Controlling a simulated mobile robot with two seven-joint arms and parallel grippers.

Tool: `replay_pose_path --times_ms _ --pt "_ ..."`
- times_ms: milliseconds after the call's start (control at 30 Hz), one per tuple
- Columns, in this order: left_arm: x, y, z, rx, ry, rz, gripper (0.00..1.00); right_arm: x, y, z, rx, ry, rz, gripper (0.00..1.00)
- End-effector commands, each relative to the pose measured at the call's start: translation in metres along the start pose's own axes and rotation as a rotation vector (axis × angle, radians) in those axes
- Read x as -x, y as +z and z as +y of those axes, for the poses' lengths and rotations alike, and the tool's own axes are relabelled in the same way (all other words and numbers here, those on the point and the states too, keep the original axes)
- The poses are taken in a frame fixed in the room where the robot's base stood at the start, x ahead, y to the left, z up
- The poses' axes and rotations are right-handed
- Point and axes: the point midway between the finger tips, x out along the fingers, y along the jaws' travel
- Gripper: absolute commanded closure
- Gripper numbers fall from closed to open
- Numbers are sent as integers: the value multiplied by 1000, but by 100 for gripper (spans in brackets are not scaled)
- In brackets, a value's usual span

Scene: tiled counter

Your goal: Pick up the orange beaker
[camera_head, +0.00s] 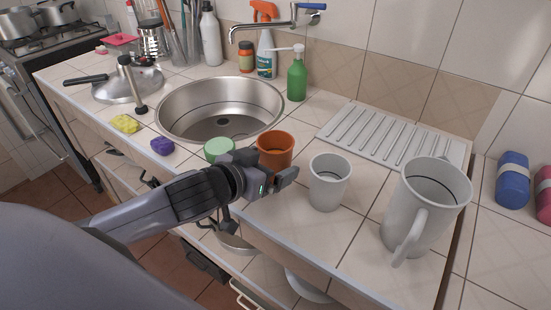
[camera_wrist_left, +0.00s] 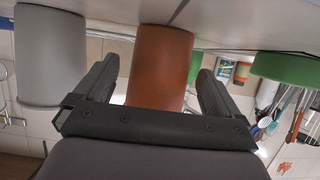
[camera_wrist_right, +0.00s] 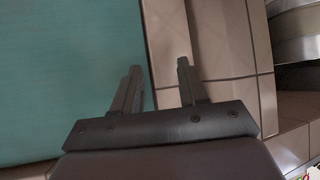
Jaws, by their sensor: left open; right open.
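The orange beaker (camera_head: 275,148) stands upright on the tiled counter, in front of the sink and left of a grey cup. My left gripper (camera_head: 285,176) is at the near side of it and hides its lower part in the head view. In the left wrist view the orange beaker (camera_wrist_left: 160,65) appears upside down between the two open fingers of my left gripper (camera_wrist_left: 154,85), with a gap showing at each side. My right gripper (camera_wrist_right: 160,85) is open and empty; it shows only in the right wrist view.
The grey cup (camera_head: 328,182) stands close right of the beaker, and a green round object (camera_head: 218,148) close left. A large grey pitcher (camera_head: 425,205) is further right. The sink (camera_head: 221,108) lies behind; a ribbed drainboard (camera_head: 395,135) is at the back right.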

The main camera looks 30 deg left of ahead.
Motion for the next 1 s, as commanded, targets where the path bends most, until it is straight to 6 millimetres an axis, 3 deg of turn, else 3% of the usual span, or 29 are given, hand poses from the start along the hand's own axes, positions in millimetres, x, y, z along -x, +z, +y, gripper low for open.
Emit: replay_pose_path --times_ms 133,400,600,1000 --pt "-11 0 0 -1 0 0 3 0 0 0 0 0 0 57" --pt "-12 0 0 -2 1 0 3 0 0 0 0 0 0 57" --pt "-12 0 0 -2 1 0 64 0 0 0 0 0 0 57" --pt "-10 -7 0 -2 0 4 64 1 -2 0 0 0 0 57"
